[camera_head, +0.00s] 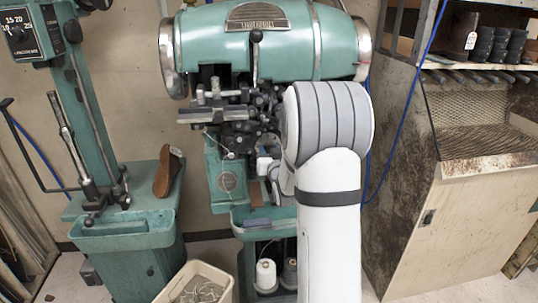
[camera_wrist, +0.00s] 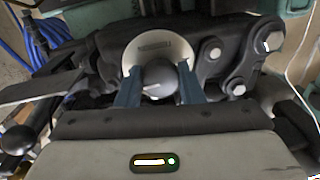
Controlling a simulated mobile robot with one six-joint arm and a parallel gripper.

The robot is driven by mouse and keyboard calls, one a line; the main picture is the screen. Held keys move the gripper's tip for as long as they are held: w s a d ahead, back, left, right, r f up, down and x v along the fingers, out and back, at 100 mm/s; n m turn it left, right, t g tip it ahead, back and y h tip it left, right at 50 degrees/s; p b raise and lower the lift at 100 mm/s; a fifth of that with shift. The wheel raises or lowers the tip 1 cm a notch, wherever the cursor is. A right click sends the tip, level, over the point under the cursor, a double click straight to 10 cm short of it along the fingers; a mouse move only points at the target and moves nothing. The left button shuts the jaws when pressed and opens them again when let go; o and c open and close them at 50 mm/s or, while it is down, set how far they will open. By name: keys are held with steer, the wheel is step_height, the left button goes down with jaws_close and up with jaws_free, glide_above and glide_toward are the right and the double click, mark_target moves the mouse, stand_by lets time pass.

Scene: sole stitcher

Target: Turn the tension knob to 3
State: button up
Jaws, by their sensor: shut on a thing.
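The tension knob (camera_wrist: 160,80) shows in the wrist view as a round dark grey knob with a light pointer line, in front of a pale round dial plate (camera_wrist: 153,47). The dial's marks are too small to read. My gripper (camera_wrist: 159,82) has its two blue fingers on either side of the knob, shut on it. The pointer line points roughly to the left in the wrist view. In the head view the knob is hidden behind my white arm, which reaches to the teal stitching machine (camera_head: 270,40).
Black linkage arms (camera_wrist: 240,55) with bolts stand right of the dial, close to my gripper. A lever with a black ball (camera_wrist: 17,138) is at the left. In the head view, a bin (camera_head: 197,284) stands at the lower left and a wooden cabinet (camera_head: 465,220) at the right.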

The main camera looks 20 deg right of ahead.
steer(key=n+b, duration=0.8)
steer(key=b, duration=0.6)
steer(key=n+g+h+b, duration=0.1)
steer(key=n+b, duration=0.7)
steer(key=b, duration=0.5)
steer(key=shift+b, duration=0.4)
steer(key=shift+r, duration=0.1)
steer(key=o, duration=1)
steer(key=v, duration=0.7)
steer(key=shift+s+p, duration=0.35)
steer(key=shift+s, duration=0.05)
